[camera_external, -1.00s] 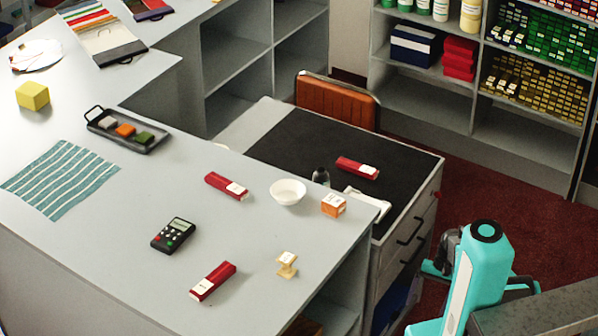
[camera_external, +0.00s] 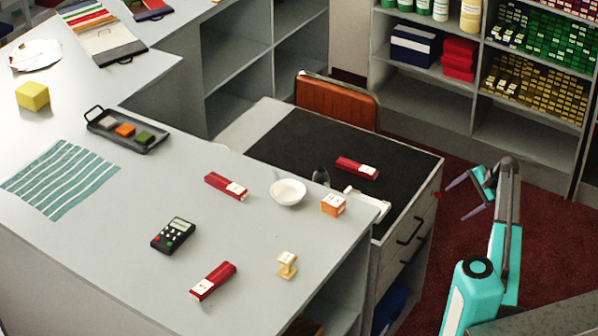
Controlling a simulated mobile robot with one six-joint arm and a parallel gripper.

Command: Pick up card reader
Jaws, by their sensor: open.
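The card reader (camera_external: 173,235) is a small dark device with a keypad, a few coloured keys and a small screen. It lies on the grey counter (camera_external: 110,240), left of the centre of the view. My gripper (camera_external: 464,199) is at the right, off the counter, past the drawer unit and above the red floor. Its two thin fingers are spread apart, point left and hold nothing. The gripper is far from the card reader.
Near the reader are a red-and-white box (camera_external: 213,281), another red box (camera_external: 226,186), a white bowl (camera_external: 288,192), an orange box (camera_external: 333,205) and a yellow spool-like piece (camera_external: 287,265). A striped cloth (camera_external: 60,178) and dark tray (camera_external: 153,147) lie left. The drawer unit (camera_external: 405,226) stands between.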

